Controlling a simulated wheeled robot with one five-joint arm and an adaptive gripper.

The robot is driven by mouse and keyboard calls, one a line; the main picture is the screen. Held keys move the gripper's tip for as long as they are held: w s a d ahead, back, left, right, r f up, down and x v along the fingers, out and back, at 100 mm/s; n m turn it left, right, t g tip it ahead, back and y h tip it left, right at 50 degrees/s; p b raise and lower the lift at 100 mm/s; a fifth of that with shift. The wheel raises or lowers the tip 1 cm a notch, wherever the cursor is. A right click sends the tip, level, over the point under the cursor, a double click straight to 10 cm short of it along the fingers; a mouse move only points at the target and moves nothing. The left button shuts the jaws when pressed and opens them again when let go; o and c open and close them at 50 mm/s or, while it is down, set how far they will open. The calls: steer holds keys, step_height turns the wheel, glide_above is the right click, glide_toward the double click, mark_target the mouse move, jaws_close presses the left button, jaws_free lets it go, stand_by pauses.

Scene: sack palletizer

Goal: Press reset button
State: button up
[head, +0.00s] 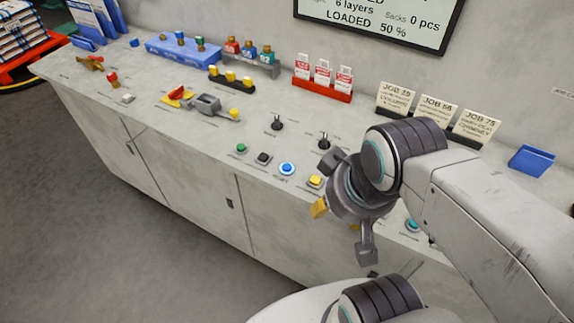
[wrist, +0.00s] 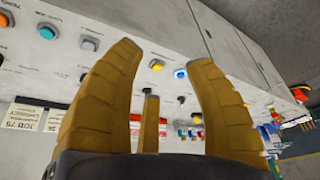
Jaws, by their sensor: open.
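A row of push buttons lies along the front edge of the grey console: a green button (head: 240,148), a black button (head: 264,158), a blue button (head: 287,168) with a pale ring, and a yellow button (head: 314,181). Their labels are too small to read, so I cannot tell by name which is reset. A teal button (head: 411,225) shows beyond my arm. My gripper (head: 342,205) is open and empty, over the console's front edge, right of the yellow button. In the wrist view, the yellow button (wrist: 156,65) and blue button (wrist: 180,73) appear between the spread fingers.
Two black joysticks (head: 277,123) stand behind the buttons. Job cards (head: 436,113), a red card rack (head: 322,90) and a blue tray (head: 531,159) sit farther back. A grey lever with a yellow end (head: 210,105) lies left. Open floor (head: 90,220) lies before the console.

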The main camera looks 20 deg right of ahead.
jaws_close()
stand_by(0.3)
steer(key=c, duration=1)
jaws_free()
